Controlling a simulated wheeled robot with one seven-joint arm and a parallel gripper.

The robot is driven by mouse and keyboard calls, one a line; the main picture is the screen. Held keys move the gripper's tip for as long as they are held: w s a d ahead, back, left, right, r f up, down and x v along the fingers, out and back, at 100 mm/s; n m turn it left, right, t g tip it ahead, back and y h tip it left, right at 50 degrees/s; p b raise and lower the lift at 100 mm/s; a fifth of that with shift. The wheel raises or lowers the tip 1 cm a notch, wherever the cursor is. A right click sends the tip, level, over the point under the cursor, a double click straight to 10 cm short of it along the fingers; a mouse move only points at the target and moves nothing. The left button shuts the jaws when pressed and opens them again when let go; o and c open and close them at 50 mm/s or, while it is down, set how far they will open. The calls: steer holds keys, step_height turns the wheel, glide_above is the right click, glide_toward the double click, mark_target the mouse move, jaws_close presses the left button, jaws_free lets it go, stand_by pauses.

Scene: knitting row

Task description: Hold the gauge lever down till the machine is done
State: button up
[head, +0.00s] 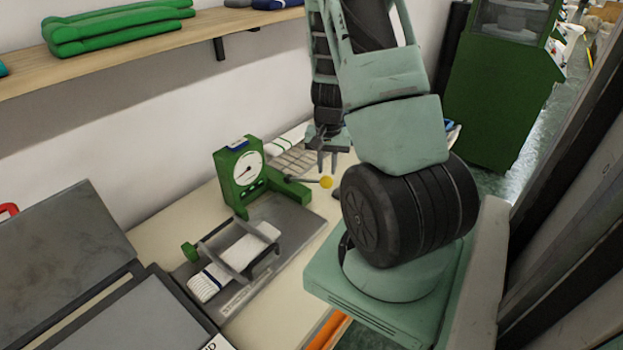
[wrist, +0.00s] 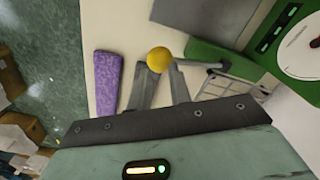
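The green gauge (head: 243,175) stands on a grey base plate with its white dial facing out; the dial also shows at the upper right of the wrist view (wrist: 308,42). Its lever ends in a yellow knob (head: 326,182), which also shows in the wrist view (wrist: 159,60). The lever looks roughly level. A white knitted piece with dark stripes (head: 207,283) lies under the grey clamp frame. My gripper (head: 327,168) points down just above the knob, with a gap between its fingers. In the wrist view the knob appears at the fingertips (wrist: 162,72); I cannot tell whether they touch.
Dark grey panels (head: 62,235) are at the left. A wooden shelf (head: 130,48) with green bundles is above. A purple strip (wrist: 107,82) lies near the bench edge, beside the green floor (wrist: 40,60).

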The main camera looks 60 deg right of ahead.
mark_target(327, 177)
steer(key=shift+f+b, duration=1.65)
steer(key=shift+f, duration=0.3)
steer(key=shift+s+f+b, duration=0.15)
steer(key=shift+f+b, duration=0.75)
steer(key=shift+s+f+b, duration=0.15)
steer(key=shift+f+b, duration=0.7)
steer(key=shift+r, duration=0.15)
step_height(327, 177, up, 13)
steer(key=p, duration=1)
steer(key=shift+p, duration=0.4)
stand_by(0.6)
